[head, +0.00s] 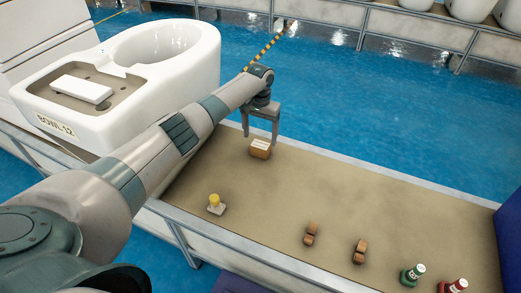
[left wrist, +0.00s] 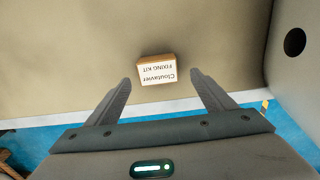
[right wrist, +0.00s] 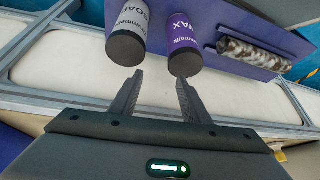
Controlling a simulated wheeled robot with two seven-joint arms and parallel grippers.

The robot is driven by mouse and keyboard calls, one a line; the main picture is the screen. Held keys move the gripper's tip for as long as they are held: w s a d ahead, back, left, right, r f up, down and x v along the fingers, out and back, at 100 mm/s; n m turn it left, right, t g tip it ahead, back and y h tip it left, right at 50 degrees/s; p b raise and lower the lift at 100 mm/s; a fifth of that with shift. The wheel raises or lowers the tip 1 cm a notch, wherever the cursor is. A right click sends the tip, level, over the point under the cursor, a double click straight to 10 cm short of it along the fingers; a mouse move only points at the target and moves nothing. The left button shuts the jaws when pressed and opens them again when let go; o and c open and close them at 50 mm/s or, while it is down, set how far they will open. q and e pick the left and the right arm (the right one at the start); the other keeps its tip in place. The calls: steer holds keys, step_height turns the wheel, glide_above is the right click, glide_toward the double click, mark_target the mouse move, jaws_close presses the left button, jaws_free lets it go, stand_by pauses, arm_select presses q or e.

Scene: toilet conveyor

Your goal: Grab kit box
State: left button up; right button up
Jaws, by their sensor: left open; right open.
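The kit box (head: 260,148) is a small brown box with a white label, lying on the tan bench top near its far left end. In the left wrist view the box (left wrist: 157,70) reads "Cloutavier FIXING KIT", upside down. My left gripper (head: 261,142) points down just above the box. In the left wrist view its open fingers (left wrist: 160,82) stand one to each side of the box's near side, and the box is not held. My right gripper (right wrist: 157,78) shows only in its wrist view, open and empty, near dark-ended cylinders.
A white toilet bowl marked "BOWL 12" (head: 150,62) stands beyond my left arm. A yellow-topped item (head: 215,204), two brown pieces, a green bottle (head: 412,273) and a red bottle (head: 452,285) stand on the bench. Grey and purple (right wrist: 183,45) cylinders are before my right gripper.

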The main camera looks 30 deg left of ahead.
mark_target(261, 144)
arm_select(q)
steer(key=shift+s+d+f+b, duration=0.1)
steer(key=shift+f+b, duration=0.15)
steer(key=shift+f, duration=1.05)
steer(key=shift+s+d+f+b, duration=0.1)
steer(key=shift+f+b, duration=0.1)
steer(key=shift+f, duration=1.1)
steer(key=c, duration=1.2)
